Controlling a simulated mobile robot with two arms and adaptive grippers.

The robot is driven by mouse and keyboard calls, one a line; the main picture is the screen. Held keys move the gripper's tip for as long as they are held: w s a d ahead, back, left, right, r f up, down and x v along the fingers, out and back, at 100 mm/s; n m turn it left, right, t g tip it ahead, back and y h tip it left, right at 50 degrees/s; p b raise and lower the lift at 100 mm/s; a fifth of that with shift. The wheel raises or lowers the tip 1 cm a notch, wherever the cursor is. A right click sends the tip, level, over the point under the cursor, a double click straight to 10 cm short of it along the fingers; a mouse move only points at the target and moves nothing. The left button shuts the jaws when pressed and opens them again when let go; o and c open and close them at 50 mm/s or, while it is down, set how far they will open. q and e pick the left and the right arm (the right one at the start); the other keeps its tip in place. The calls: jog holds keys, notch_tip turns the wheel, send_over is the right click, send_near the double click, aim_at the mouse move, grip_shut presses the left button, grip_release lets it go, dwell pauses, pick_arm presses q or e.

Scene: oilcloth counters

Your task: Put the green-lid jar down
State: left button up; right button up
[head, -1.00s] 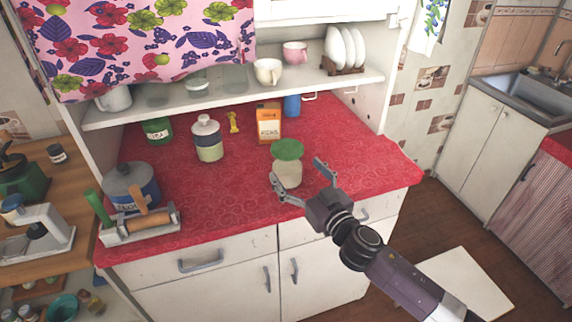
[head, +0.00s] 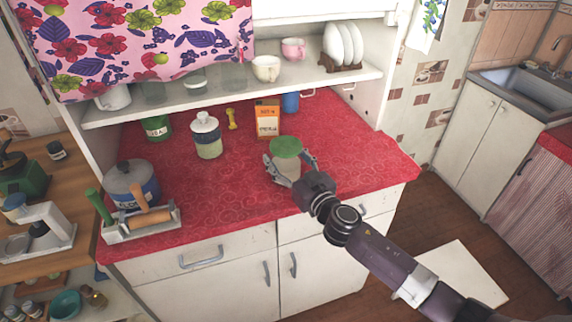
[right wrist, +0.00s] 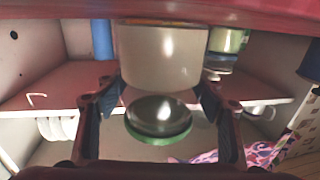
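The green-lid jar (head: 286,147) has a pale, cream-coloured body and is upright at the front middle of the red counter. My right gripper (head: 286,162) has its fingers on both sides of the jar, close against it. In the right wrist view, which looks upside down, the jar's cream body (right wrist: 160,58) lies between the fingertips (right wrist: 161,92); both seem to meet its sides. The jar's base is partly hidden, so I cannot tell whether it is touching the counter. My left gripper is not in view.
An orange box (head: 267,119) and a blue can (head: 290,102) stand behind the jar. A pale canister (head: 206,138), a green tin (head: 157,128) and a grey-lidded pot (head: 134,183) are to the left. The red counter (head: 350,160) is clear to the right. A shelf overhangs its back.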

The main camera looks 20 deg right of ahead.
aim_at(285, 143)
jog(key=shift+r, duration=0.1)
jog(key=c, duration=1.1)
jog(key=shift+o, duration=0.2)
notch_tip(285, 143, up, 6)
jog(key=shift+r+p, duration=0.2)
jog(key=shift+p, duration=0.6)
notch_tip(285, 143, up, 13)
jog(key=s+a+f, duration=0.6)
jog(key=s+f, duration=0.2)
jog(key=s, duration=0.2)
jog(key=s+d+f+m+h, duration=0.1)
jog(key=s+d+f, duration=0.1)
jog(key=s, duration=0.4)
jog(key=s+d+f+m+h, duration=0.1)
jog(key=s+d+f+h, duration=0.1)
jog(key=s, duration=0.5)
jog(key=shift+d+f+t+b, duration=0.2)
jog(key=shift+d+t+b, duration=0.15)
jog(key=shift+d, duration=0.25)
